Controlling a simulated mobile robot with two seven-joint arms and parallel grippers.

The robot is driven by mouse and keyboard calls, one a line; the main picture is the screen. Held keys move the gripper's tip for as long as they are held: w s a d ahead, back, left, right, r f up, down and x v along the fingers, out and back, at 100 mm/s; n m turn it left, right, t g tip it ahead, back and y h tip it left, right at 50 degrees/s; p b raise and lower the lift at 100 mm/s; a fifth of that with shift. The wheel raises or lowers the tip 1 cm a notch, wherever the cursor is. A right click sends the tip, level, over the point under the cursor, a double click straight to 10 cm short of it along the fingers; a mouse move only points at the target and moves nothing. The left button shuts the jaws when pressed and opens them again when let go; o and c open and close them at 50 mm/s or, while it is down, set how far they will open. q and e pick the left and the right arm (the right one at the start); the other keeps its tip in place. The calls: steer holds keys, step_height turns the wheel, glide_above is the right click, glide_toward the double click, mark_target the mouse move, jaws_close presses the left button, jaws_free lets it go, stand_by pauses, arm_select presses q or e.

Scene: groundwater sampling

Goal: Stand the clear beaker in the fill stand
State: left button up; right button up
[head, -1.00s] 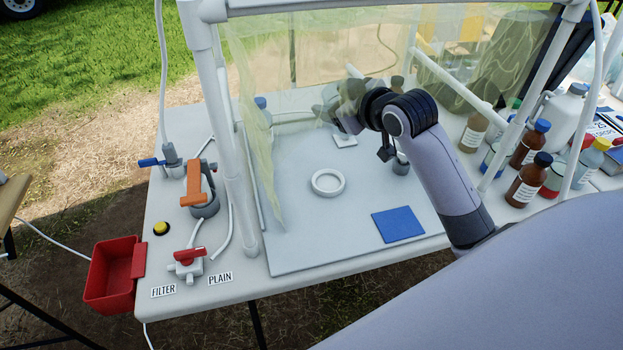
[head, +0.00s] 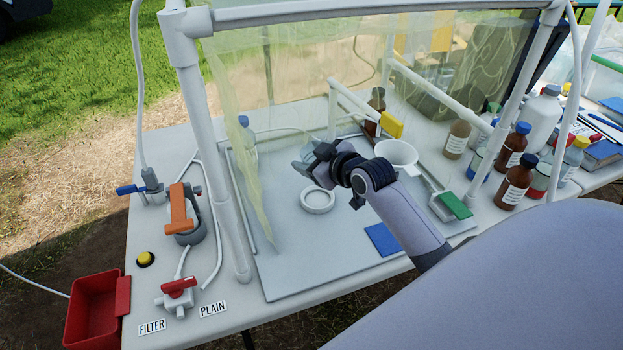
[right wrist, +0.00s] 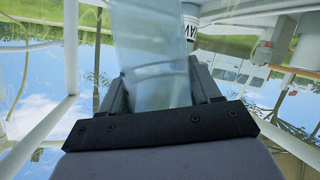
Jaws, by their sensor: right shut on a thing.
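My right gripper (head: 312,160) is shut on the clear beaker, which shows as a pale bluish, see-through wall between the fingers in the right wrist view (right wrist: 150,50). In the head view the beaker is mostly hidden by the gripper. A low white ring (head: 317,210), which may be the fill stand, lies on the pale board (head: 310,265) inside the hood frame. It looks empty. In the picture the gripper is just above and behind the ring, and the beaker appears apart from it. My left gripper is not in view.
A white funnel (head: 397,151), a green-handled tool (head: 453,205) and a blue pad (head: 382,240) are to the right of the ring. White frame posts (head: 222,200) and a yellowish clear curtain (head: 240,160) stand left. Valves (head: 177,293) and a red bin (head: 92,310) are farther left.

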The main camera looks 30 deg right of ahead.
steer(key=shift+f+b, duration=0.35)
steer(key=shift+f, duration=2.6)
steer(key=shift+f, duration=0.1)
steer(key=o, duration=1.1)
steer(key=p+v, duration=0.1)
steer(key=v, duration=1.1)
